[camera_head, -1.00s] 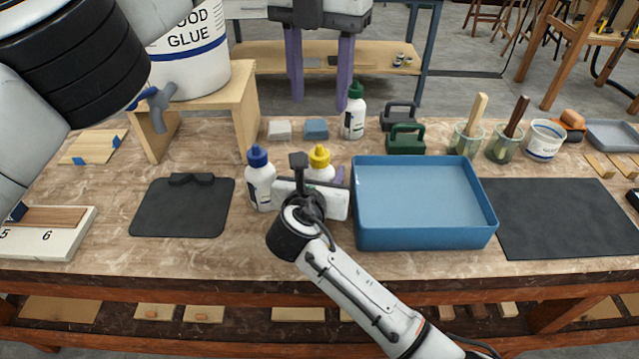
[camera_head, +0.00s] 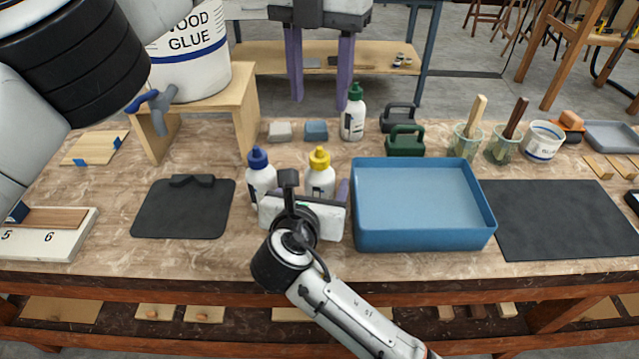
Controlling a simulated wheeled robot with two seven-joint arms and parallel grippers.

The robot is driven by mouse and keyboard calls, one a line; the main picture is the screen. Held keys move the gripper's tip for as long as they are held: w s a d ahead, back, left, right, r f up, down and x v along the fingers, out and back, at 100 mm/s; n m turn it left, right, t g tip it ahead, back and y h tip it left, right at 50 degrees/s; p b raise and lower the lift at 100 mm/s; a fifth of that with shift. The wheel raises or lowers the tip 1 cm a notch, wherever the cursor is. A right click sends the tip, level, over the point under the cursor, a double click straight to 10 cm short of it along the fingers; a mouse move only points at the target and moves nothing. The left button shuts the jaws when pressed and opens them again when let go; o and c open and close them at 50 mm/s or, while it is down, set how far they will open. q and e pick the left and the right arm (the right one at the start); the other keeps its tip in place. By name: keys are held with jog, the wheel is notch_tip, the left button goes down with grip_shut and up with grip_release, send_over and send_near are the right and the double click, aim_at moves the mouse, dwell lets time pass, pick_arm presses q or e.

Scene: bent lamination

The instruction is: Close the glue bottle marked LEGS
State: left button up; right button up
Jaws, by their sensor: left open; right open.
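Three white glue bottles stand upright on the bench: one with a blue cap (camera_head: 260,180), one with a yellow cap (camera_head: 319,182), and one with a green cap (camera_head: 353,112) farther back. Their labels are too small or covered to read, so I cannot tell which says LEGS. My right gripper (camera_head: 308,192) is low in front of the blue- and yellow-capped bottles. Its body hides their lower parts; one purple finger shows right of the yellow-capped bottle. It is open. My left gripper (camera_head: 320,98) hangs open and empty at the top, purple fingers pointing down.
A blue tray (camera_head: 425,238) stands right of the bottles, close to my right gripper. A dark pad (camera_head: 183,212) lies left. A wood glue bucket (camera_head: 190,65) sits on a wooden stand (camera_head: 245,110). Green clamp-like block (camera_head: 405,140) and brush cups (camera_head: 467,142) stand behind the tray.

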aim_at(316, 187)
jog(key=shift+v, duration=2.25)
